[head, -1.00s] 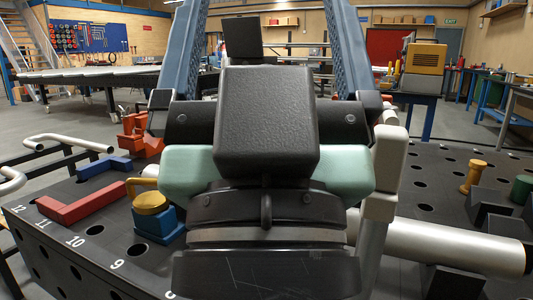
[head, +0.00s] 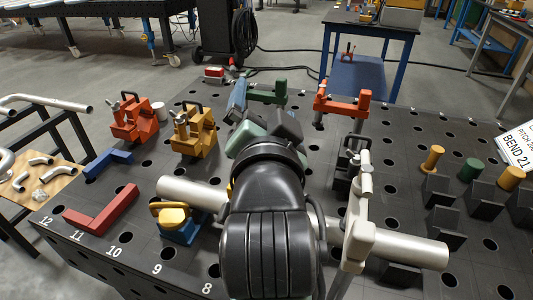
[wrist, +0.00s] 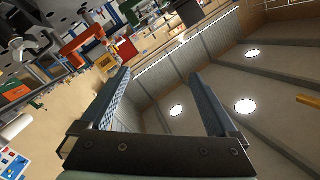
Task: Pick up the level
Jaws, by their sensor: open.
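I cannot pick out the level for certain in either current view; my arm hides part of the table in the head view. My gripper (wrist: 161,78) is open in the wrist view, its two blue fingers wide apart with nothing between them. Behind them the wrist view shows the ceiling and the far hall. In the head view my gripper (head: 240,98) is partly hidden by my own wrist, above the middle of the table. It does not visibly hold anything.
The black perforated table (head: 130,262) carries a red angle piece (head: 103,210), a blue piece (head: 108,163), red (head: 134,118) and yellow (head: 193,130) clamps, and a yellow-topped blue block (head: 178,222). A pale pipe (head: 410,248) crosses the front. Black blocks (head: 440,190) stand right.

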